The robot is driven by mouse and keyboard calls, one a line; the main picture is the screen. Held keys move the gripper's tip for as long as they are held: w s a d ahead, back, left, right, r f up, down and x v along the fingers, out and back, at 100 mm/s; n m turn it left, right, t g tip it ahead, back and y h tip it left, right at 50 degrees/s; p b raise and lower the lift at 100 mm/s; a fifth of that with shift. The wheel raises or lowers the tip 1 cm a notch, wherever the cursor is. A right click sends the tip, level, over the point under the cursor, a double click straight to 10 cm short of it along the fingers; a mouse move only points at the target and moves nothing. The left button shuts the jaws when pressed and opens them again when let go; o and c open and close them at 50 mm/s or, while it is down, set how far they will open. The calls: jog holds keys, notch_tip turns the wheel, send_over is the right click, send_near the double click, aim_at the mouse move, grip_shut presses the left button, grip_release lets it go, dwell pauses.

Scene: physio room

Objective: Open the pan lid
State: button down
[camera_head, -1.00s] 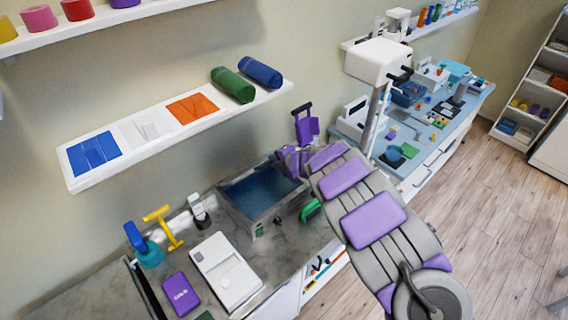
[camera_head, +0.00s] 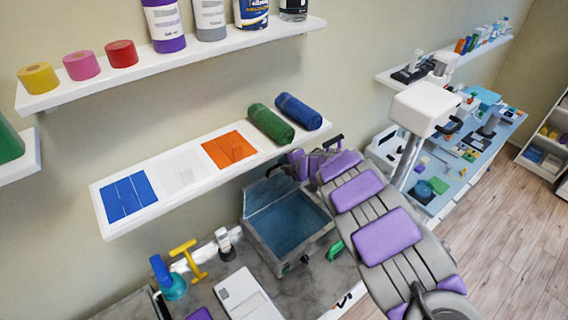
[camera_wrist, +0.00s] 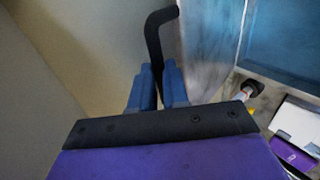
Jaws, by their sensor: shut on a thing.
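The pan (camera_head: 262,250) is a grey metal box with a blue interior on the counter in the head view. Its lid (camera_head: 270,193) stands tilted up along the back edge, so the inside shows. My gripper (camera_wrist: 160,88) has its blue fingers shut on a black bent handle (camera_wrist: 160,35) in the wrist view. The grey panel beside the handle (camera_wrist: 208,45) appears to be the lid or the pan wall; I cannot tell which. In the head view my gripper is at the pan's back right corner, its fingertips hard to make out.
A wall shelf (camera_head: 112,230) with folded cloths and rolls hangs just above the pan.

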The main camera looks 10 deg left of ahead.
jog(key=shift+w+a+r, duration=0.1)
jog(key=shift+w+r, duration=0.05)
jog(key=shift+r, duration=0.1)
jog(key=c, duration=1.5)
grip_release()
jog(key=o, duration=0.3)
jog(key=shift+s+r, duration=0.1)
jog(key=shift+s, duration=0.1)
jog(key=shift+o, duration=0.4)
jog(key=shift+w+d, duration=0.1)
jog(key=shift+d, duration=0.1)
jog(key=shift+a, duration=0.1)
jog(key=b+v, duration=0.2)
jog(key=v, duration=1.5)
jog(key=shift+b, duration=0.4)
